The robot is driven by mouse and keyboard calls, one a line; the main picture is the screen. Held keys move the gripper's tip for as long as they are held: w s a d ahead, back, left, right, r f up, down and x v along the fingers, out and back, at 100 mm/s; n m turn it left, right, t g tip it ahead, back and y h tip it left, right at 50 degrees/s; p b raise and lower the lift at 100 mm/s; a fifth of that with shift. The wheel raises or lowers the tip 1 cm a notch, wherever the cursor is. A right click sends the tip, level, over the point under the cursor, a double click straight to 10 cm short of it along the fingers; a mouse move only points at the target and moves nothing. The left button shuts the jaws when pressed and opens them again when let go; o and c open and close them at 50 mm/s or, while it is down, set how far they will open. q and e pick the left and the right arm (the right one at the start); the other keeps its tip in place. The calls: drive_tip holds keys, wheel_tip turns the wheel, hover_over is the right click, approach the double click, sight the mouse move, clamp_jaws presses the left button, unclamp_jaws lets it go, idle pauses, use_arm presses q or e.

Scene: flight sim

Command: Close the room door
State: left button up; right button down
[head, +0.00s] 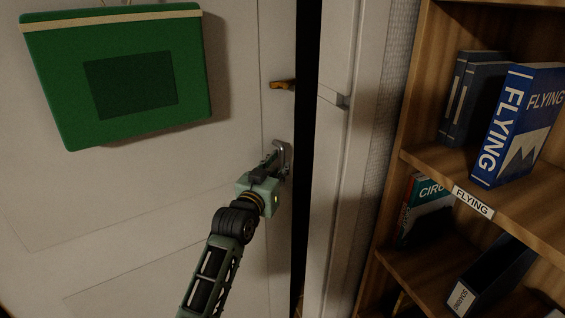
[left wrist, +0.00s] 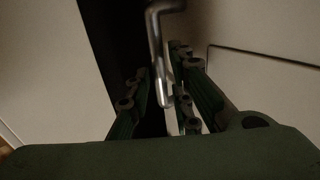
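The white room door (head: 150,190) fills the left of the head view. It stands slightly ajar, with a dark vertical gap between its edge and the white door frame (head: 336,180). A metal door handle (head: 286,155) is near the door's edge. My left gripper (head: 270,166) is at the handle. In the left wrist view, the handle (left wrist: 156,45) hangs down between the spread fingers of my left gripper (left wrist: 162,98). The fingers look apart, and I cannot tell whether either touches it. My right gripper is not in view.
A green hanging board (head: 185,85) is on the door. A small orange-brown latch (head: 282,85) sits above the handle. A wooden bookshelf (head: 420,150) with flying books (head: 515,125) stands close to the right of the door frame.

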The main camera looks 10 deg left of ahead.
sight(281, 164)
use_arm(q)
drive_tip(key=shift+w+d, duration=0.15)
drive_tip(key=shift+w, duration=0.6)
drive_tip(key=shift+w+d, duration=0.1)
drive_tip(key=shift+w, duration=0.65)
drive_tip(key=shift+c, duration=0.3)
clamp_jaws()
